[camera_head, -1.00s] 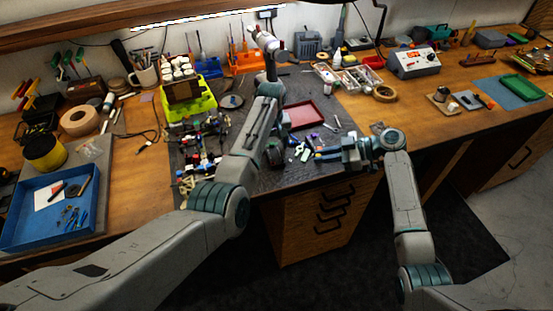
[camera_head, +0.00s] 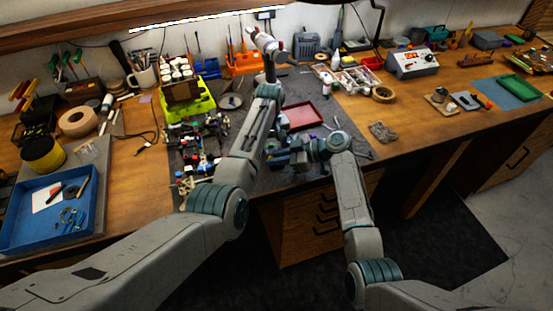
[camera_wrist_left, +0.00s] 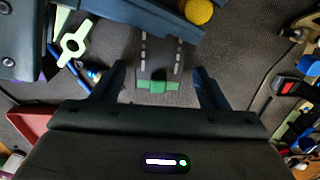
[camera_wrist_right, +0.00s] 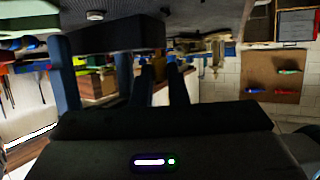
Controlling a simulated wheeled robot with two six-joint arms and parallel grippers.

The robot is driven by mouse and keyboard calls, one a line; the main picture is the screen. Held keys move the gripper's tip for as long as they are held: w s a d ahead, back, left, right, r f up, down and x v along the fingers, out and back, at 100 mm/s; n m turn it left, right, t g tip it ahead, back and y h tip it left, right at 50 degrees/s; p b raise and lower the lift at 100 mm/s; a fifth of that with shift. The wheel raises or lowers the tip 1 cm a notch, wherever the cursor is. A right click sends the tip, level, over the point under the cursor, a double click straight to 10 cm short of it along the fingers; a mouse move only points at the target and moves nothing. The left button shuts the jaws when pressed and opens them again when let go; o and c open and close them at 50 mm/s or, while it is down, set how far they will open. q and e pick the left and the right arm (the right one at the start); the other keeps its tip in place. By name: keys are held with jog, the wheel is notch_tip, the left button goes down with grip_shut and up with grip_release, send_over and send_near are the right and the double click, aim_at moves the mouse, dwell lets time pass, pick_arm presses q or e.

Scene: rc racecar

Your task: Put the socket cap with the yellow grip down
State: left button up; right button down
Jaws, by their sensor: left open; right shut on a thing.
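My right gripper (camera_head: 290,156) is over the front of the dark mat in the head view, pointing left. It reaches in at the top left of the left wrist view, shut on the yellow grip (camera_wrist_left: 198,10) at its fingertips. The rest of the socket cap is hidden or cut off there. In the right wrist view my right fingers (camera_wrist_right: 161,78) are close together, and the held cap is not clear. My left gripper (camera_wrist_left: 160,85) is open, with nothing gripped. A dark piece with white dashes and a green end (camera_wrist_left: 157,86) shows between its fingers, apart from them.
A red tray (camera_head: 302,116) lies on the mat (camera_head: 243,178). A green-and-white ring tool (camera_wrist_left: 72,42) lies near my left gripper. Small coloured parts (camera_head: 200,150) crowd the mat's left. Bare wood (camera_head: 440,128) is free at the right.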

jog(key=shift+s+d+f, duration=0.1)
jog(key=shift+s+f, duration=0.05)
jog(key=shift+f, duration=0.15)
jog(key=c, duration=1.6)
grip_release()
jog(key=shift+o, duration=0.8)
jog(key=shift+w+f, duration=0.1)
jog(key=shift+w, duration=0.1)
